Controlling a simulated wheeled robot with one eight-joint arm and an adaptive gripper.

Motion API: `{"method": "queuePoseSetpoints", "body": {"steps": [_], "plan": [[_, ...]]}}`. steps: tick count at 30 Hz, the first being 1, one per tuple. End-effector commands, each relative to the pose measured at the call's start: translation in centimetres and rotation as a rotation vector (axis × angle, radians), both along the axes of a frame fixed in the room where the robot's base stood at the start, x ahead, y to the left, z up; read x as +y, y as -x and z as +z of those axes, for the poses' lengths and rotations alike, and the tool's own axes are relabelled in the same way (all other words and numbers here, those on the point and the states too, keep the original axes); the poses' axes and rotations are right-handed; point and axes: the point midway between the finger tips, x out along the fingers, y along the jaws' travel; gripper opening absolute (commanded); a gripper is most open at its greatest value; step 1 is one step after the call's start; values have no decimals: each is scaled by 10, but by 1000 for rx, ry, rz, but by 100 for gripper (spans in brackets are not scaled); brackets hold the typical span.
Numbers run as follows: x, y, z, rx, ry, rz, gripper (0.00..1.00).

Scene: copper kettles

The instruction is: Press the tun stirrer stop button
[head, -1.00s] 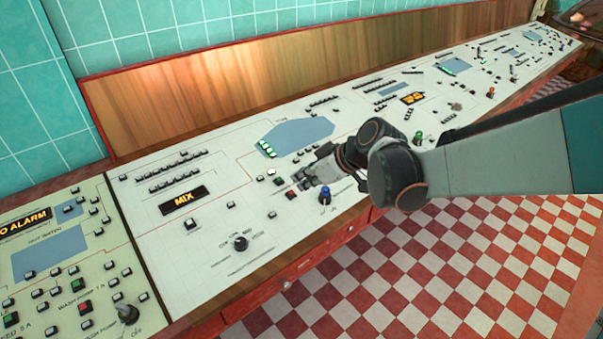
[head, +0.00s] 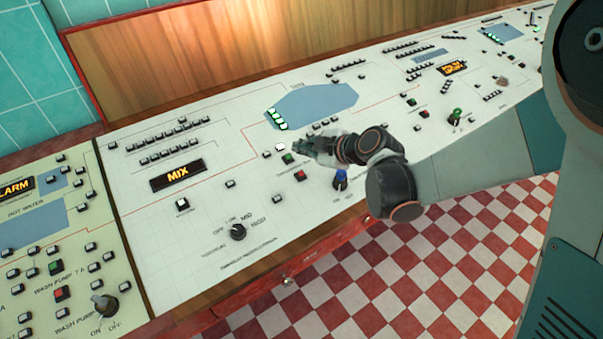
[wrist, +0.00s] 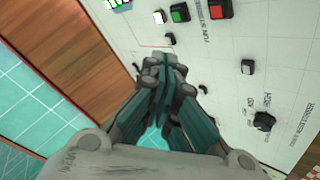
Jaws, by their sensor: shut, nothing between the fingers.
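My gripper (head: 298,147) is shut and empty above the middle white panel (head: 215,210). In the head view its fingertips show just above and right of a green button (head: 288,158). A red button (head: 300,175) sits just below the green one. In the wrist view the shut fingertips (wrist: 163,66) point toward the panel, with the green button (wrist: 180,12) and red button (wrist: 220,8) at the top edge. The labels by these buttons are too small to read, so I cannot confirm which is the stirrer stop. No contact with a button is visible.
A blue-capped knob (head: 340,178) stands close below my gripper. A black rotary knob (head: 238,231) is to the lower left. A wooden backboard (head: 250,50) rises behind the panel.

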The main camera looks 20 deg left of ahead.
Motion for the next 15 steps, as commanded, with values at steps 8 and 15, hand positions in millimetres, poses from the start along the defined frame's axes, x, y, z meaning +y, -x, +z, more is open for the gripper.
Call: {"method": "queuePoseSetpoints", "body": {"steps": [8,15], "plan": [[3,-3,-24,1,0,1,0],[8,-7,-55,1,0,0,0]]}}
